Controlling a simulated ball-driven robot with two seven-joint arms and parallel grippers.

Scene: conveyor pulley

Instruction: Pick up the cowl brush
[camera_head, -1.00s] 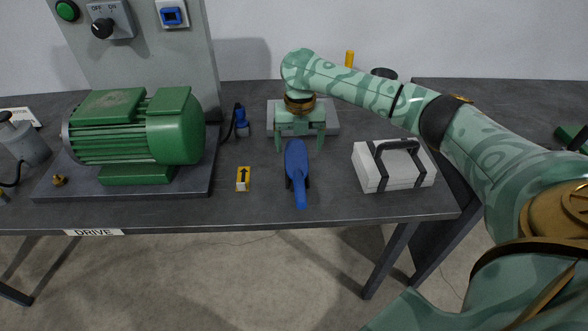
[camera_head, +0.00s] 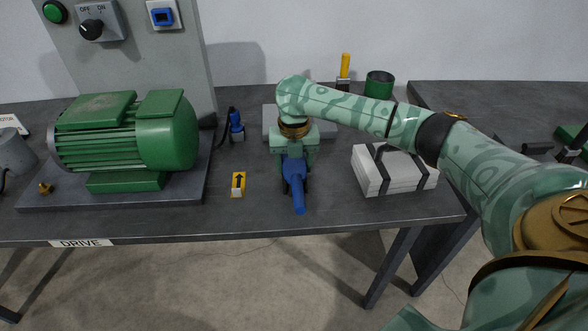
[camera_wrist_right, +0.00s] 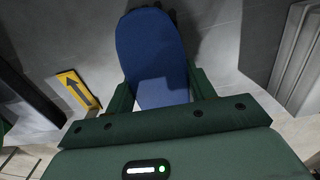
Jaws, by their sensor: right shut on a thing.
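The blue cowl brush (camera_head: 297,188) lies on the dark table near its front edge, its narrow end toward the edge. My right gripper (camera_head: 294,166) is over its broad part from above, with the fingers on either side. In the right wrist view the brush (camera_wrist_right: 151,50) shows as a wide blue shape between the two green fingers of the gripper (camera_wrist_right: 160,88), which is shut on it. I cannot tell whether the brush is clear of the table. My left gripper is not in view.
A green motor (camera_head: 130,140) on a dark base stands to the left. A small yellow arrow block (camera_head: 238,184) stands left of the brush. A white case with black straps (camera_head: 395,170) is to the right. A green cup (camera_head: 379,85) and a yellow-handled tool (camera_head: 345,66) are at the back.

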